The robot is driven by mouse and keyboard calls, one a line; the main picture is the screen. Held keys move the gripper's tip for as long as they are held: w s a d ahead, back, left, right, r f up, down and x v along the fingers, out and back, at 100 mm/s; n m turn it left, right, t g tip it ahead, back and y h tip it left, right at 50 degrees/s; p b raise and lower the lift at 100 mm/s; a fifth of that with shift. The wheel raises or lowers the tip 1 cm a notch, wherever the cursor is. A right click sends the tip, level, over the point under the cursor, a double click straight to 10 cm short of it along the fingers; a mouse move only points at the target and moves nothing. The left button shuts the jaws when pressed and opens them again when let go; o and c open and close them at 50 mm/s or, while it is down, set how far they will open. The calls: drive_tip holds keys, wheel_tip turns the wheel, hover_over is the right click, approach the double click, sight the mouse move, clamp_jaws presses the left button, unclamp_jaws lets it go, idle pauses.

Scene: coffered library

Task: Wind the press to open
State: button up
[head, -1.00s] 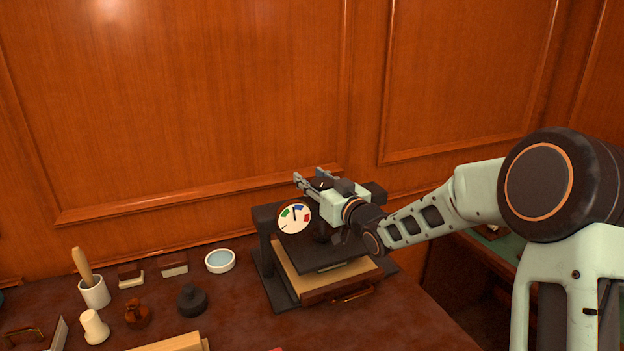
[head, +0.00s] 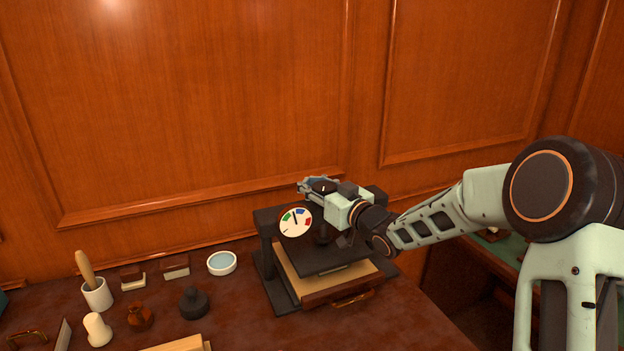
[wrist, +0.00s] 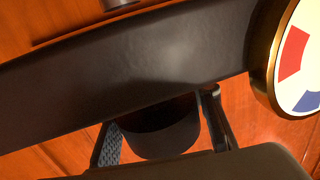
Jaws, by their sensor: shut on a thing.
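The black press (head: 267,240) stands on the desk, its dark flat plate (head: 318,257) above a pale block with a brown front. A round dial (head: 296,222) with green, blue and red marks is on its front; its thin pointer stands near upright. My gripper (head: 318,185) is at the top of the press, shut on a dark round knob (head: 324,186). In the wrist view the knob (wrist: 160,135) is a dark cylinder between my two fingers, beside the press's crossbeam (wrist: 130,65). Part of the knob and the press's right side are hidden by my gripper and arm.
To the left on the desk are a white cup with a wooden tool (head: 96,290), a white dish (head: 222,262), a black weight (head: 193,302) and stamps. A panelled wall (head: 200,110) rises close behind. The desk front right of centre is clear.

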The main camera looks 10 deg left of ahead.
sight(303, 201)
drive_tip(key=n+g+y+p, duration=0.1)
drive_tip(key=s+n+g+y+p, duration=0.1)
drive_tip(key=g+p, duration=0.1)
drive_tip(key=shift+a+n, duration=0.15)
drive_tip(key=shift+n, duration=0.15)
drive_tip(key=g, duration=0.1)
drive_tip(key=n+g+y+p, duration=0.1)
drive_tip(key=s+n+g+p, duration=0.1)
drive_tip(key=shift+a+g+y, duration=0.25)
drive_tip(key=shift+g+y, duration=0.15)
drive_tip(key=n+g, duration=0.1)
drive_tip(key=g, duration=0.1)
drive_tip(key=s+n+g+p, duration=0.1)
drive_tip(key=n+g, duration=0.1)
drive_tip(key=shift+s+a+f+y, duration=0.15)
drive_tip(key=shift+f+y, duration=0.05)
drive_tip(key=shift+y, duration=0.1)
drive_tip(key=shift+c, duration=0.3)
drive_tip(key=shift+s+r+n+g+b, duration=0.15)
drive_tip(key=shift+s+n+g, duration=0.1)
drive_tip(key=shift+n+g, duration=0.5)
drive_tip(key=shift+s+f+n+g+b, duration=0.15)
drive_tip(key=shift+s+n+g, duration=0.15)
drive_tip(key=shift+g, duration=0.75)
drive_tip(key=shift+r, duration=0.15)
drive_tip(key=o, duration=1.3)
drive_tip(key=shift+r, duration=0.1)
drive_tip(key=shift+o, duration=0.2)
